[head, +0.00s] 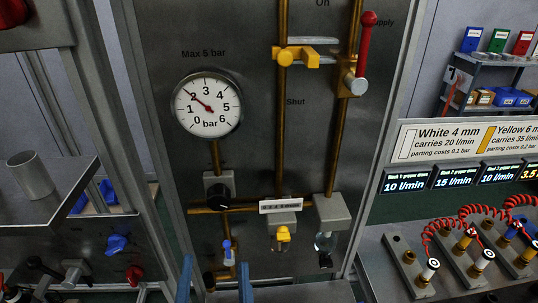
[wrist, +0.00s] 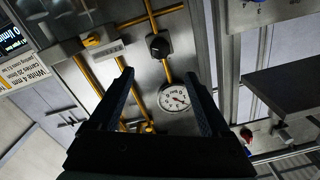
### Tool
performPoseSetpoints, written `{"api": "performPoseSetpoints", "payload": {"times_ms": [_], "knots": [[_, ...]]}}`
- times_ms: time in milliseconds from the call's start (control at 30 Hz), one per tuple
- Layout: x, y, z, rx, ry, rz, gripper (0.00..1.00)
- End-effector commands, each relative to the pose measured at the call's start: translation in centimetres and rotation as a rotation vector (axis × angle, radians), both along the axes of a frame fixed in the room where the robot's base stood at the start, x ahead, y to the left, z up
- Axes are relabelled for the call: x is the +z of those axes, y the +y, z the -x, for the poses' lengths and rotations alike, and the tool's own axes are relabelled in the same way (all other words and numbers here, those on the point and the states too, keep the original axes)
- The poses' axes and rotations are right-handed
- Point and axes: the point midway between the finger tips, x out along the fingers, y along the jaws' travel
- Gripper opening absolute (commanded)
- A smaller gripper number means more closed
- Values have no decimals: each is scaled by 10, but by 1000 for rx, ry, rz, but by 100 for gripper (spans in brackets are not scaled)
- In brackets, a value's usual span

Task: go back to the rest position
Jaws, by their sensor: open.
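My gripper (head: 216,264) shows at the bottom of the head view as two blue fingers, spread apart, in front of the lower part of the grey panel (head: 240,150). In the wrist view my gripper (wrist: 159,76) is open, with nothing held between its dark fingers. The panel's round gauge (wrist: 174,97) shows between the fingers there, beyond them. In the head view the gauge (head: 207,104) has its needle near 2 bar. I cannot tell the exact distance from the fingers to the panel.
Brass pipes carry a yellow handle (head: 300,55), a red lever (head: 363,45), a black knob (head: 219,198) and a small yellow knob (head: 283,234). A metal shelf with a cup (head: 23,172) is at left. Blocks with red coiled hoses (head: 443,232) are at right.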

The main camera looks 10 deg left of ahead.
Motion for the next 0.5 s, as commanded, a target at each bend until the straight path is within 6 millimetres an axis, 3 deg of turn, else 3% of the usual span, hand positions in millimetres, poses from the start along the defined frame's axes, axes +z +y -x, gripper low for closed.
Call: {"api": "performPoseSetpoints", "payload": {"times_ms": [167,267,500], "knots": [[24,-5,-14,-24,-65,4,81],[60,-15,-31,-63,-162,16,81],[175,-54,-56,-196,-441,83,81]]}}
